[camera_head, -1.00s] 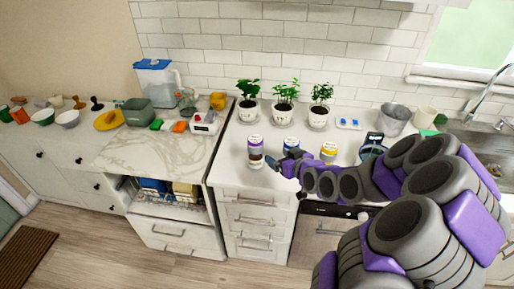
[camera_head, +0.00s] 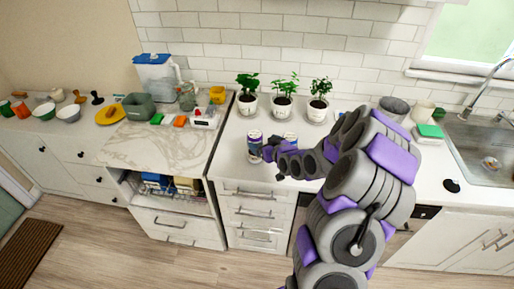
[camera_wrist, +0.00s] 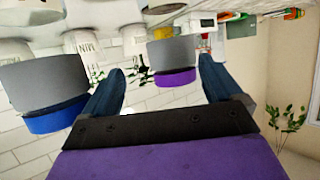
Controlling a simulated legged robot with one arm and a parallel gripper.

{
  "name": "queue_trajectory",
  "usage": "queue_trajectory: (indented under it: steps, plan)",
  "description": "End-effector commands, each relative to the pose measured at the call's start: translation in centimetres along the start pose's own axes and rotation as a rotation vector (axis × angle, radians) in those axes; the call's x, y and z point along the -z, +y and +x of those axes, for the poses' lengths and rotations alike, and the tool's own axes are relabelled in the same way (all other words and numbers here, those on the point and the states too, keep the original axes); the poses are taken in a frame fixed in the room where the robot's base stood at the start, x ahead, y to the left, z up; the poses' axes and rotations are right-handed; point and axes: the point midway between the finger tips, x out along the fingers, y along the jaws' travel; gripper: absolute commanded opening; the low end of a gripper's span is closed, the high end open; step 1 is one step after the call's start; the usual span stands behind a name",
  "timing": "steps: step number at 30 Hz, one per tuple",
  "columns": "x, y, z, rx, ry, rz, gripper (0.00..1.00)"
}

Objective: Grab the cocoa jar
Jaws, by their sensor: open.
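A jar with a purple lid (camera_head: 254,145) stands upright on the white counter. A second jar (camera_head: 290,138) stands right of it, partly behind my arm. In the wrist view, tilted upside down, a purple-lidded grey jar (camera_wrist: 173,58) shows between my fingertips, and a blue-lidded jar (camera_wrist: 45,88) lies outside the left finger. No label lets me tell which is the cocoa jar. My gripper (camera_wrist: 162,72) is open and empty. In the head view my gripper (camera_head: 272,153) is just right of the purple-lidded jar; contact cannot be told.
Three potted plants (camera_head: 283,106) stand behind the jars against the tiled wall. A red-and-white appliance (camera_head: 203,117) is on the marbled counter to the left. The sink (camera_head: 480,150) is at the right. The counter's front edge is clear left of my gripper.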

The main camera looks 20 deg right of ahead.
Motion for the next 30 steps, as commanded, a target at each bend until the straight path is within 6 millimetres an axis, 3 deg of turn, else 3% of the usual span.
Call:
queue_trajectory:
  steps: [7,18,27,30]
  plan:
    - [0.0,-0.3,1.4,0.002,0.001,-0.002,0.92]
    - [-0.3,-0.5,5.5,0.001,-0.001,0.001,0.92]
    - [-0.2,-0.8,5.8,0.000,-0.001,-0.001,0.92]
    - [-0.2,-0.7,5.8,0.001,-0.001,0.000,0.83]
